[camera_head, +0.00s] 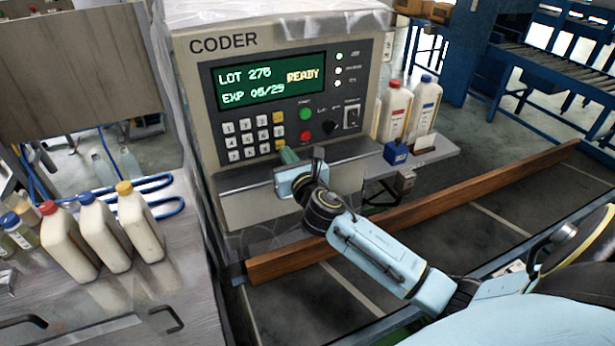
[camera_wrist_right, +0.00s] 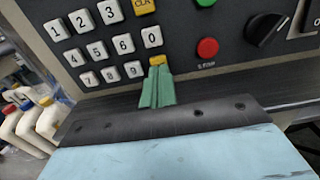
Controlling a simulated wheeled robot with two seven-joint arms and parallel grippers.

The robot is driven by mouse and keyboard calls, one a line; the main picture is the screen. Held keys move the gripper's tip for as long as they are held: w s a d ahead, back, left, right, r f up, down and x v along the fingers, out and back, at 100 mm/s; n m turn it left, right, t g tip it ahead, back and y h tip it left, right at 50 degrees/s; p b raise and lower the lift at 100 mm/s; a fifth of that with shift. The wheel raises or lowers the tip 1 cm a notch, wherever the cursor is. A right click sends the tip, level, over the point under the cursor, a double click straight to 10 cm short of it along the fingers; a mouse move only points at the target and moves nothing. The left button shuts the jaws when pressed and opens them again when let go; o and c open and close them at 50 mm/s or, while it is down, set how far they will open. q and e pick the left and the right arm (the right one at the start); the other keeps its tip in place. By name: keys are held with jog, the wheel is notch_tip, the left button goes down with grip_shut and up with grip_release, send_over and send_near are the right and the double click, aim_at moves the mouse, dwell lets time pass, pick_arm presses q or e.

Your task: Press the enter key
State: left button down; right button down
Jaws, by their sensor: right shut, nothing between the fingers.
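The keypad on the coder panel has white number keys, a yellow CLR key (camera_wrist_right: 143,6) and a lower yellow key (camera_wrist_right: 157,60) below the 0 key (camera_wrist_right: 152,38). That lower yellow key, in the enter position, also shows in the head view (camera_head: 280,144); its label cannot be read. My right gripper (camera_head: 288,155) is shut and empty. Its green fingertips (camera_wrist_right: 156,72) are at the lower yellow key and cover its lower part in the wrist view. I cannot tell whether they touch it. My left gripper is out of view.
The green display (camera_head: 270,82) reads LOT 276, EXP 05/29, READY. A red STOP button (camera_wrist_right: 208,47) and a black knob (camera_wrist_right: 267,29) sit right of the keypad. A metal ledge (camera_head: 240,182) runs below. Bottles (camera_head: 140,225) stand on the left table.

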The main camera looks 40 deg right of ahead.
jog(key=b+v, duration=0.1)
jog(key=v, duration=1)
jog(key=shift+s+f, duration=0.15)
